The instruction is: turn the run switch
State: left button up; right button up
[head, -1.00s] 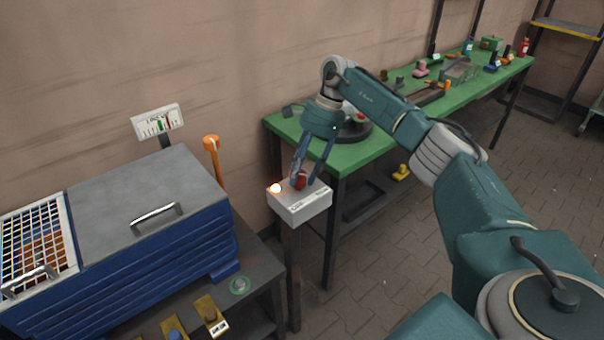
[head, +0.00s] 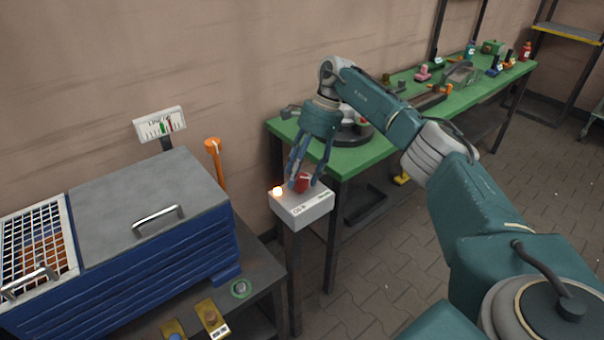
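The run switch is a red knob (head: 302,181) on top of a small light-grey box (head: 303,207) on a dark post. A lit orange-white lamp (head: 277,191) sits at the box's left. My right gripper (head: 305,180) points down at the box from above, its fingers spread on either side of the red knob. Whether the fingertips touch the knob cannot be told. My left gripper is not in view.
A blue cabinet with a grey lid (head: 135,205) and a wire-grid section stands at the left. A green workbench (head: 385,140) with several tools and bottles runs behind my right arm. A gauge sign (head: 159,124) and an orange handle (head: 215,160) stand near the wall.

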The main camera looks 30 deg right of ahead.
jog(key=shift+d, duration=0.1)
jog(key=shift+d+r, duration=0.2)
jog(key=v, duration=1.1)
jog(key=shift+r, duration=0.25)
jog(key=shift+s+a+f, duration=0.1)
jog(key=shift+a, duration=0.05)
